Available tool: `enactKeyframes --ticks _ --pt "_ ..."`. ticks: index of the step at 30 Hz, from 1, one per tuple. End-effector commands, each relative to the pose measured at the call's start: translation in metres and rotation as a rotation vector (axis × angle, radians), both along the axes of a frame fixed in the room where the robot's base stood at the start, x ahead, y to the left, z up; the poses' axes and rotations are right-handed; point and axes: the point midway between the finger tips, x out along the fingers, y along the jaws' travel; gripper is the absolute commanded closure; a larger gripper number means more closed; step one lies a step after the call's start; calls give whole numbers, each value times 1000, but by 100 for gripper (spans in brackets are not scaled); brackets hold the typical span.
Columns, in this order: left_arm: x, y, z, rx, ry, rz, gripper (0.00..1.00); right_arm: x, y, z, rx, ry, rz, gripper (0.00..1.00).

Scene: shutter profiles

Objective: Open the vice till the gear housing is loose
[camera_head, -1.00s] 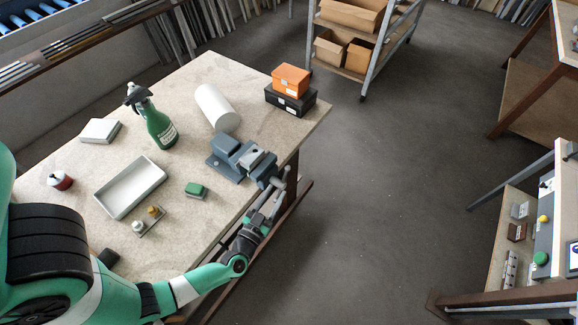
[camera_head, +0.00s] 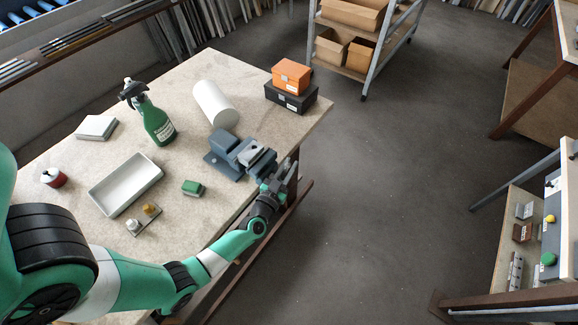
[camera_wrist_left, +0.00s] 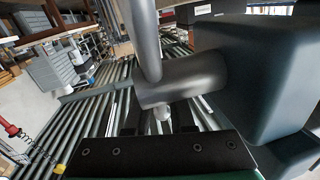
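The blue-grey vice (camera_head: 226,140) is at the table's right edge. A light grey piece, apparently the gear housing (camera_head: 254,151), sits between its jaws. My left gripper (camera_head: 278,184) is at the vice's screw end, just past the table edge. In the left wrist view a metal handle bar (camera_wrist_left: 145,40) crosses the thick round screw head (camera_wrist_left: 182,80), and its small knob end (camera_wrist_left: 163,112) lies between my dark fingers. The vice's blue-grey body (camera_wrist_left: 260,80) fills the right side there. Whether the fingers press on the bar is hidden. My right gripper is not in view.
Floor right of the table is clear.

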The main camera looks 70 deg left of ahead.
Motion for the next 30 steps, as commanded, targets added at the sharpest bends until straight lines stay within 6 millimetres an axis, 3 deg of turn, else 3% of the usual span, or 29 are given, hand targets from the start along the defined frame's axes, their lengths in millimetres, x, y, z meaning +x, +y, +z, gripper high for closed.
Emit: enactKeyframes --ticks 1,3,30 --pt "0 0 0 0 0 0 89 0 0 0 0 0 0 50" --pt "0 0 0 0 0 0 100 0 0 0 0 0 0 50" --pt "0 0 0 1 -1 0 100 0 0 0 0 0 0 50"
